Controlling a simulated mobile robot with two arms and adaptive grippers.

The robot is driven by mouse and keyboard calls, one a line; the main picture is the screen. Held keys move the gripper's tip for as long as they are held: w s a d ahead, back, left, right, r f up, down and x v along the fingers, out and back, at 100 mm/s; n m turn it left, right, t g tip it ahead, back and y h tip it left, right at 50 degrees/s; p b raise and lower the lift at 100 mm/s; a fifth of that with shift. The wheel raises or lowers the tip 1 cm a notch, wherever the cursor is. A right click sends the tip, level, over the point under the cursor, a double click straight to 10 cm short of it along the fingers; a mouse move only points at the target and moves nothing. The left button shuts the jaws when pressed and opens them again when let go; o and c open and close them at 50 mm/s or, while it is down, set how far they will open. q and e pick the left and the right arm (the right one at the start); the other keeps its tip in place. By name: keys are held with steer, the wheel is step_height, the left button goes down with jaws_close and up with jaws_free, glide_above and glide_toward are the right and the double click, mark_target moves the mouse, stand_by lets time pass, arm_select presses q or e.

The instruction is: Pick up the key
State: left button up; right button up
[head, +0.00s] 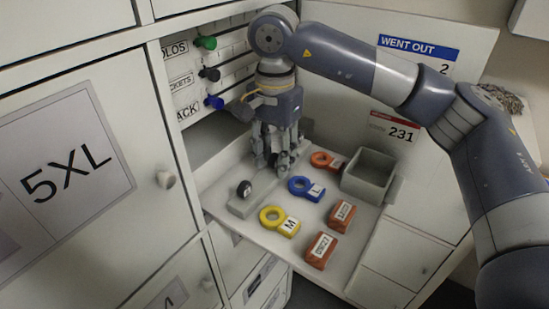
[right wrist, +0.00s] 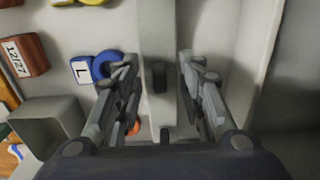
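No key can be made out for certain. A grey bar (head: 241,207) lies on the shelf and carries a small black upright piece (head: 244,188), which may be the key. In the right wrist view the bar (right wrist: 157,25) runs between my fingers, with this dark piece (right wrist: 160,76) on it and a second dark piece (right wrist: 165,132) nearer my palm. My right gripper (head: 273,165) points down over the bar's far end. In the right wrist view its fingers (right wrist: 160,80) are apart, one on each side of the bar, with nothing gripped. My left gripper is out of view.
Yellow (head: 273,217), blue (head: 300,186) and orange (head: 322,160) ring tags lie right of the bar. Two brown labelled blocks (head: 320,251) (head: 341,217) and an open grey bin (head: 369,175) stand further right. Coloured knobs (head: 206,43) project at the back left.

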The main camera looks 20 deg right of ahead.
mark_target(274, 154)
jaws_close()
steer(key=shift+r+b, duration=0.35)
steer(key=shift+r, duration=0.15)
step_height(274, 154, up, 2)
steer(key=shift+r+b, duration=0.2)
steer(key=shift+b, duration=0.4)
arm_select(q)
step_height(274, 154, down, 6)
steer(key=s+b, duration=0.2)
steer(key=b, duration=0.2)
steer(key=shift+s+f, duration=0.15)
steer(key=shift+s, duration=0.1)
arm_select(e)
steer(key=s+r, duration=0.1)
steer(key=s, duration=1.5)
steer(key=shift+d+r, duration=0.15)
steer(key=shift+r, duration=0.2)
